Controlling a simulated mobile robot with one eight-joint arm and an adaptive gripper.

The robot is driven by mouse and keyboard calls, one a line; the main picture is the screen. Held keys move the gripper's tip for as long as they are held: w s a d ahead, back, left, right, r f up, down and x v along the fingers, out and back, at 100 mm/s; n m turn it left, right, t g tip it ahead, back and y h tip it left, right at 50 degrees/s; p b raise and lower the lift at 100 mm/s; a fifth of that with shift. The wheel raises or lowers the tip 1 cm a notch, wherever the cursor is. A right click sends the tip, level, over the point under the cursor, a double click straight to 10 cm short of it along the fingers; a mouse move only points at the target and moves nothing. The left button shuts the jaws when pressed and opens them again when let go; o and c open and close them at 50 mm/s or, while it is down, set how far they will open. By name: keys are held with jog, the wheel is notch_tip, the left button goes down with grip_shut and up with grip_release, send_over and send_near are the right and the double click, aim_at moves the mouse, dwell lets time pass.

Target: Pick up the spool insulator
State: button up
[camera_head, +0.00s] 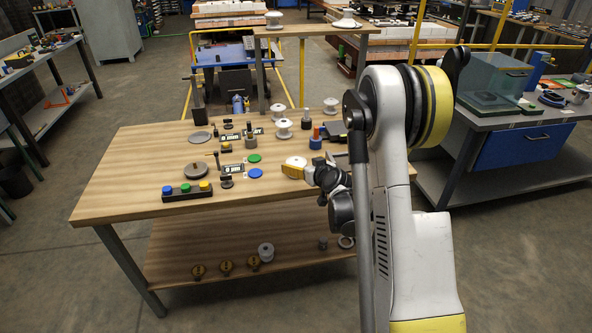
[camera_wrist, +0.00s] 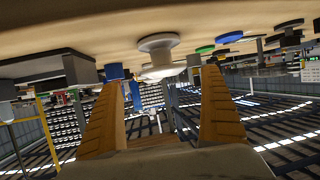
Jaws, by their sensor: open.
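A white spool insulator (camera_head: 296,161) stands on the wooden table, right by my gripper (camera_head: 293,171). My yellow finger covers part of it in the head view. The wrist view looks upside down; there the spool insulator (camera_wrist: 158,55) hangs from the tabletop with a grey flange and a pale lower flange. It lies between the tips of my gripper (camera_wrist: 161,75) in that view. The two orange fingers are open, with gaps to either side of the spool. I cannot tell how deep between the fingers it sits. Other white spools (camera_head: 283,129) stand farther back on the table.
Blue and green discs (camera_head: 255,173) and a button box (camera_head: 187,191) lie left of the gripper. A lower shelf (camera_head: 200,240) holds small parts.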

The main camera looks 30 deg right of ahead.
aim_at(298, 163)
jog(key=x, duration=0.1)
jog(key=b+x, duration=0.2)
jog(key=x, duration=0.1)
jog(key=shift+a+f, duration=0.35)
jog(key=shift+w+d, duration=0.1)
jog(key=shift+w, duration=0.25)
jog(key=c, duration=1.5)
jog(key=shift+r, duration=0.15)
